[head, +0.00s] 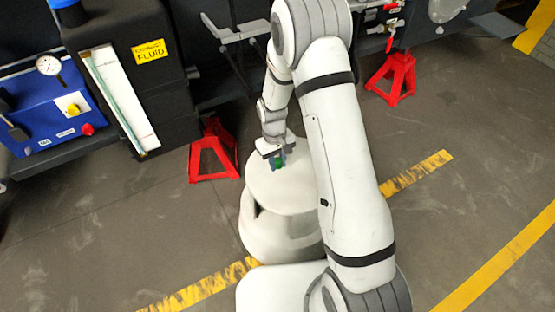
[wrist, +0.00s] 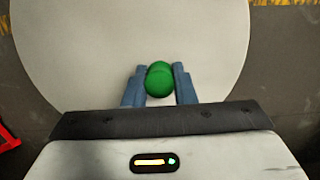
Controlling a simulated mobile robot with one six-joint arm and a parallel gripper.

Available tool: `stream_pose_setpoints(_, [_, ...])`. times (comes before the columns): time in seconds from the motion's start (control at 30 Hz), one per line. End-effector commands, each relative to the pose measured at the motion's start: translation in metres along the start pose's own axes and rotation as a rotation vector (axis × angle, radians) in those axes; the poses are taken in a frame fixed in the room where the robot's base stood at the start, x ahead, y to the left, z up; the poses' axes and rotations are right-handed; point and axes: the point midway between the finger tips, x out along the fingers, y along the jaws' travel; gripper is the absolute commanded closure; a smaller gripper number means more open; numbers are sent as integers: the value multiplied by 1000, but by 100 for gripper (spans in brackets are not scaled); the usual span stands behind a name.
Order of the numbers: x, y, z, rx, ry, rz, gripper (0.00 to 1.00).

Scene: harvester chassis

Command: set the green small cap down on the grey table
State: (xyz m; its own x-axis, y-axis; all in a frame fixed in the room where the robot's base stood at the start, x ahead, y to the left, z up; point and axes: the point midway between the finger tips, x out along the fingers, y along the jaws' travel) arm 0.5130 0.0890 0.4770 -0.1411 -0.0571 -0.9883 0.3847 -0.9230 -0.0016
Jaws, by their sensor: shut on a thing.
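The green small cap (wrist: 159,80) sits between the two blue fingers of my gripper (wrist: 159,70) in the wrist view. The fingers are shut on it, one on each side. In the head view the cap (head: 279,160) is a small green spot at the end of my gripper (head: 277,158). Both are over a pale, round, flat top, which looks like part of my own body. I cannot tell the exact gap between the cap and that top. I cannot make out a separate grey table in either view.
A dark cabinet with a fluid gauge (head: 119,98) and a blue panel (head: 62,105) stand at the left. Red jack stands (head: 214,153) (head: 395,78) are under the chassis. The grey floor with worn yellow lines is open at the right and lower left.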

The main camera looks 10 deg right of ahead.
Motion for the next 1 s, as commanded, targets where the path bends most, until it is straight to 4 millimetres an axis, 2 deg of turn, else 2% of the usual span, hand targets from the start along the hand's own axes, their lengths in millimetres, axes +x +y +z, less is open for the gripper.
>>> stream_pose_setpoints(1.0, [17, 0, -3, 0, 0, 0, 100])
